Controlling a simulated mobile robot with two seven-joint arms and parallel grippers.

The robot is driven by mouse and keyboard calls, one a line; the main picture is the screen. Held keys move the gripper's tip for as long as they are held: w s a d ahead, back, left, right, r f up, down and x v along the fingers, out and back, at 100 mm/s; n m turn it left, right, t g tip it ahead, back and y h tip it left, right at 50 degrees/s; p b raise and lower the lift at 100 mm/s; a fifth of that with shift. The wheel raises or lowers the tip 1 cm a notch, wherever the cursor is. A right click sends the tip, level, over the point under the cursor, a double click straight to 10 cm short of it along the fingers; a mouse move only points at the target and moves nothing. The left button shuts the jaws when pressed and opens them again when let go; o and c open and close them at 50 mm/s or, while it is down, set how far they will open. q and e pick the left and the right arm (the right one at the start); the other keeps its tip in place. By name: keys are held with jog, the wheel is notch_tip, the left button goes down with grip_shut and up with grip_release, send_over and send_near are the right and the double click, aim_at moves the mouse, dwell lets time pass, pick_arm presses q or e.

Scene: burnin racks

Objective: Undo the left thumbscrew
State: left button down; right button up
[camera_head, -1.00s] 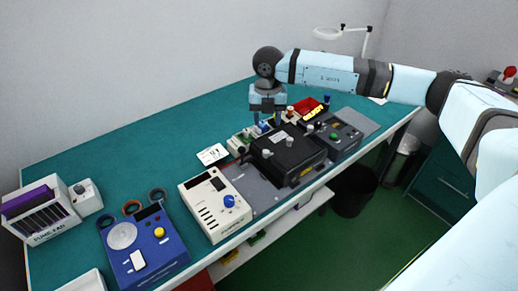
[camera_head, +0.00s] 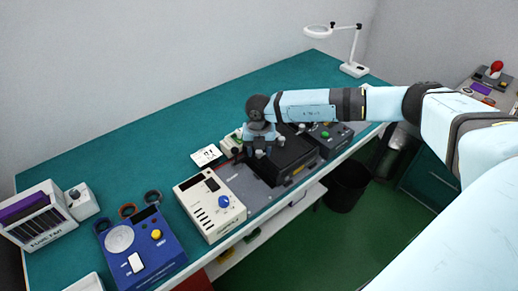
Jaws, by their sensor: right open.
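A black box-shaped fixture (camera_head: 293,158) stands on a grey plate (camera_head: 246,180) near the table's front edge. My right gripper (camera_head: 260,152) points down at the left part of this fixture, with its fingers apart. A small light knob, possibly the left thumbscrew, shows right at the fingertips; I cannot tell whether the fingers are around it or beside it. A second small knob near the fixture's back is mostly hidden by my arm. My left gripper is out of view.
A dark control box (camera_head: 328,138) stands right of the fixture. A magnifier lamp (camera_head: 350,65) stands at the back right. The rear table is clear.

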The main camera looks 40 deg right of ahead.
grip_shut()
